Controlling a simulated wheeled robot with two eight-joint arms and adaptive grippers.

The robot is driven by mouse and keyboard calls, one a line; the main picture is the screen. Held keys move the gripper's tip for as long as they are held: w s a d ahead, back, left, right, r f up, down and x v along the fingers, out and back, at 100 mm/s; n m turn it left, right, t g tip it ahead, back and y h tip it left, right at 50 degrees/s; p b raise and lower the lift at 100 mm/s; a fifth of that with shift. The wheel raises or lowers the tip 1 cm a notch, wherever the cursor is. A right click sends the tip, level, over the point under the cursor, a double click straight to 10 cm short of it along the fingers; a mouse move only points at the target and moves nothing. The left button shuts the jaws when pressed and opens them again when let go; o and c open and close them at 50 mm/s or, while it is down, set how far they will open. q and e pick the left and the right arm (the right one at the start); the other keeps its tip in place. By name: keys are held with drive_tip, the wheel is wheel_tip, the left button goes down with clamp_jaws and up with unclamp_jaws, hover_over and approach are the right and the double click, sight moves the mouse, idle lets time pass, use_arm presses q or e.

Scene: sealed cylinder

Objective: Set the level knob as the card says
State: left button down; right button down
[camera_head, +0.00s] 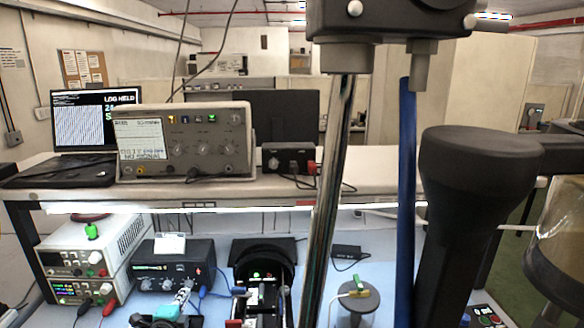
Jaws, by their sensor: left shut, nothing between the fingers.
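A black box (160,262) with knobs on its front stands on the lower blue bench at left, between the white power supplies and a round black device. A small white card (170,243) stands on top of the box; its writing is too small to read. Several knobs show along the front, one of them the left knob (146,285); I cannot tell which is the level knob. My right gripper is not in view.
White power supplies (88,262) stand at far left, with leads hanging. A round black device (262,262) stands right of the box. A beige instrument (184,142) reads "NO SIGNAL"; a laptop (97,118) shows "LOG HELD". A silver pole (332,180) and blue pole (406,200) block the middle.

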use_arm(q)
drive_tip(key=shift+r+x, duration=0.2)
drive_tip(key=shift+x, duration=0.55)
drive_tip(key=shift+r+x, duration=0.15)
drive_tip(key=shift+x, duration=0.55)
drive_tip(key=shift+r+x, duration=0.2)
drive_tip(key=shift+x, duration=0.55)
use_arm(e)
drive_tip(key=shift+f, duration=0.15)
use_arm(q)
drive_tip(key=shift+a+f+b, duration=0.1)
drive_tip(key=shift+f+b, duration=0.2)
drive_tip(key=shift+b, duration=0.2)
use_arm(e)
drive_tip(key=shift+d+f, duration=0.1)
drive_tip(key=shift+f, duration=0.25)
